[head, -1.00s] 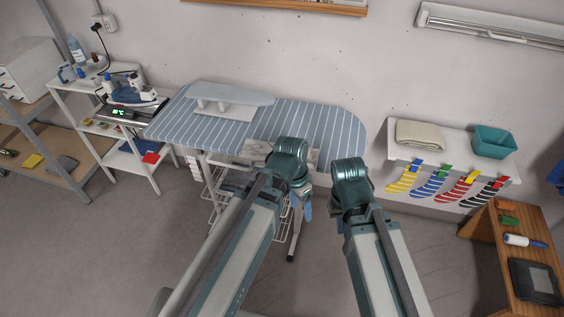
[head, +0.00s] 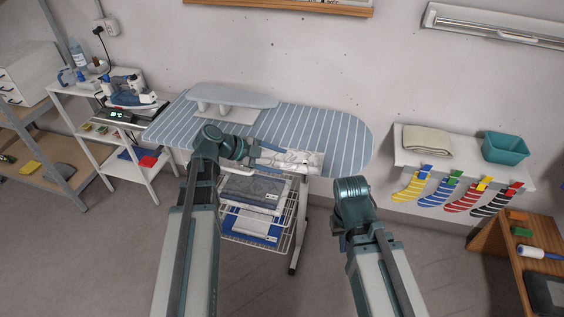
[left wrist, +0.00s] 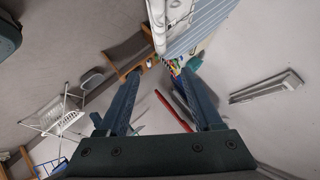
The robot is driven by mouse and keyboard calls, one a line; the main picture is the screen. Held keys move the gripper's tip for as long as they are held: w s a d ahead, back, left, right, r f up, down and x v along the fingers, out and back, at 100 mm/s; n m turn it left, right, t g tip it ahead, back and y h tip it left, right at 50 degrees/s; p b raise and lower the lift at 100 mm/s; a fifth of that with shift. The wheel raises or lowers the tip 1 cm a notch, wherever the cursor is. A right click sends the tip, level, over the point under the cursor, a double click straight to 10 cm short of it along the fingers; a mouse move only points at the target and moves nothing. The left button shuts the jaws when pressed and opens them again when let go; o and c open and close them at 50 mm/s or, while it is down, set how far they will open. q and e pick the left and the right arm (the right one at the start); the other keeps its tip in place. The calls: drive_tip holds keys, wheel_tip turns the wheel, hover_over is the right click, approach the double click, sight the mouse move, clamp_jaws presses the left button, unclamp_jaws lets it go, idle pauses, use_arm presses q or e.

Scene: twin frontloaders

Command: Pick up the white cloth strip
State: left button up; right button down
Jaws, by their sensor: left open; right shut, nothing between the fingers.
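The white cloth strip (head: 304,160) has grey marbled markings. It lies along the front edge of the blue-striped ironing board (head: 335,130), right of its middle. In the left wrist view, a white cloth edge (left wrist: 157,22) shows beside the board (left wrist: 203,25), beyond the fingertips. My left gripper (head: 281,160) points right along the board's front edge, its fingers overlapping the strip's left part in the head view. In the left wrist view the left gripper (left wrist: 163,72) is open, with nothing between its fingers.
A small sleeve board (head: 235,98) stands on the ironing board. A wire rack (head: 290,225) with folded cloths hangs below. An iron (head: 128,90) is on the left shelf. A right wall shelf (head: 465,160) holds a towel, a teal bin and hanging socks.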

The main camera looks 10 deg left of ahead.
use_arm(q)
drive_tip(key=b, duration=0.5)
approach(313, 170)
drive_tip(key=x, duration=0.3)
drive_tip(key=shift+a+f, duration=0.15)
drive_tip(key=shift+f, duration=0.05)
drive_tip(key=shift+d, duration=0.25)
drive_tip(key=shift+w+f, duration=0.1)
drive_tip(key=b+x, duration=0.2)
drive_tip(key=x, duration=0.3)
drive_tip(key=shift+d, duration=0.1)
drive_tip(key=shift+c, duration=0.5)
clamp_jaws()
